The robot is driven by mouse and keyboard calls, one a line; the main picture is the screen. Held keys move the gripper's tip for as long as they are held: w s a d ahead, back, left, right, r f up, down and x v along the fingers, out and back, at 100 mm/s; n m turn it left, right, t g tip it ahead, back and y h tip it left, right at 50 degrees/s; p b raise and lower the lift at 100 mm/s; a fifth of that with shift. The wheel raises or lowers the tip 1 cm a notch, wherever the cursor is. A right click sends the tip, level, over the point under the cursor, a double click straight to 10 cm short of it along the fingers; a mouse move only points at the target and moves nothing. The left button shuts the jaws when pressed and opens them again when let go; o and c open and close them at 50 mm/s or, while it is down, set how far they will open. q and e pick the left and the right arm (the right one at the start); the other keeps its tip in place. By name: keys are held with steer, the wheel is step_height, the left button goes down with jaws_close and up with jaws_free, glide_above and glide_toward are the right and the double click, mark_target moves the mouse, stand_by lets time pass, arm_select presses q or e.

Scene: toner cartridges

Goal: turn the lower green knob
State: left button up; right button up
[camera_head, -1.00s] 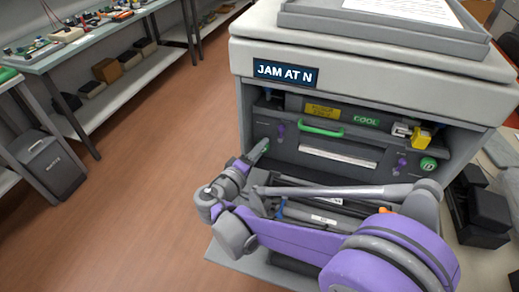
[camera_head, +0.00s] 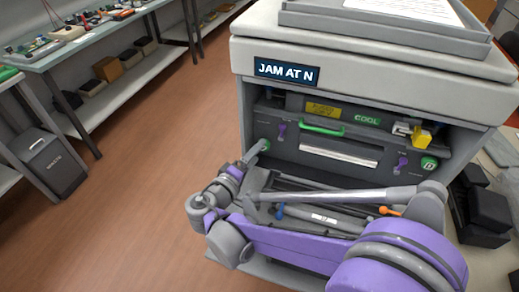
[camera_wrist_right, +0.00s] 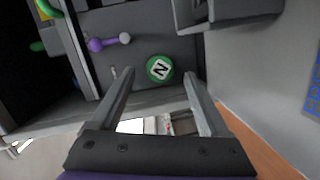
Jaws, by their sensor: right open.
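A round green knob with a white label bearing a dark letter sits on the printer's dark inner panel (camera_wrist_right: 180,50). In the right wrist view the green knob (camera_wrist_right: 159,69) lies between and beyond the fingertips. In the head view this knob (camera_head: 265,144) is at the panel's left side, partly covered by the fingers. A second green knob (camera_head: 428,164) is at the panel's right side. My right gripper (camera_head: 257,150) is open, and its fingers (camera_wrist_right: 158,75) point at the left knob, one on each side in the picture. Contact cannot be told. My left gripper is out of view.
A purple lever (camera_head: 282,129) sits just above the left knob, another (camera_head: 402,163) beside the right knob. A green handle bar (camera_head: 321,130) and yellow latch (camera_head: 421,137) are higher. My right arm crosses the open lower bay.

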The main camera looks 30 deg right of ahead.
steer(key=v, duration=0.7)
steer(key=shift+s+a+r, duration=0.1)
steer(key=shift+s+a, duration=0.1)
steer(key=shift+a, duration=0.15)
